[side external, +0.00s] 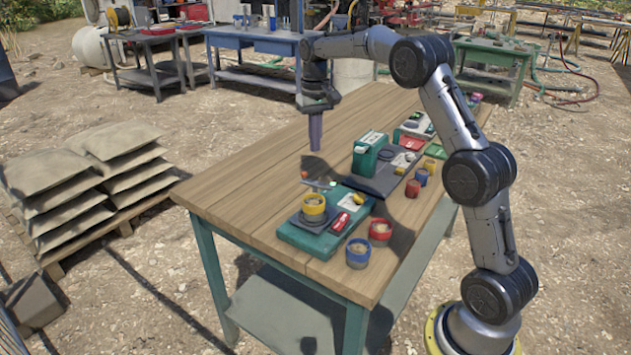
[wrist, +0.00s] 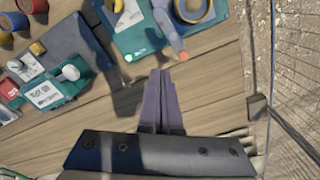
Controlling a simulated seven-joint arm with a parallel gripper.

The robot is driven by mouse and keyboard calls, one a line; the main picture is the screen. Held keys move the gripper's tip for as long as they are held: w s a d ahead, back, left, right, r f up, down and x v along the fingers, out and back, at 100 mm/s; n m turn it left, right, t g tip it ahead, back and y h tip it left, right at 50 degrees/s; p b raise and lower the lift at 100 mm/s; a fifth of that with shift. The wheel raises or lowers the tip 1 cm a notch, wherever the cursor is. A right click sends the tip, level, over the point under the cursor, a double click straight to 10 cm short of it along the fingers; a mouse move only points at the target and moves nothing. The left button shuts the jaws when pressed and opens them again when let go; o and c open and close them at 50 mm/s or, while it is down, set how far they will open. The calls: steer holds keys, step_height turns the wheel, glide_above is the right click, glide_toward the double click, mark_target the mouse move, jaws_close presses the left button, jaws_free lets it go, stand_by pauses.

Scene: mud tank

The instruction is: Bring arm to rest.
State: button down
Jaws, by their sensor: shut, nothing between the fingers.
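My gripper (side external: 316,143) hangs pointing down above the wooden tabletop (side external: 235,195), near the table's far long edge in the side external view. Its fingers are shut together with nothing between them. In the wrist view the purple-grey fingers (wrist: 160,78) sit at the middle, over bare wood. They are apart from the teal tray (wrist: 130,40) and the small orange-tipped piece (wrist: 183,55) just beyond them. My arm reaches over the table from its base at the right.
A green box (side external: 368,155) stands mid-table. Stacked sacks (side external: 85,180) lie left of the table. The tabletop's left part is clear.

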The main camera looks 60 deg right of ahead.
steer(key=s+a+r+n+t, duration=0.1)
steer(key=s+a+r+t, duration=0.15)
steer(key=a+r, duration=0.5)
steer(key=s+a+r+n+t, duration=0.1)
steer(key=s+a+r, duration=0.25)
steer(key=s, duration=0.25)
steer(key=s+a+r+n, duration=0.1)
steer(key=s+a+r, duration=0.25)
steer(key=s, duration=0.25)
steer(key=s+a+f+n+t, duration=0.1)
steer(key=s+a+f, duration=0.1)
steer(key=s+f, duration=0.3)
steer(key=s+a+f+n+t, duration=0.1)
steer(key=s+f, duration=0.5)
steer(key=s, duration=0.6)
steer(key=shift+a+f+n, duration=0.15)
steer(key=shift+a+n, duration=0.35)
steer(key=shift+a, duration=0.25)
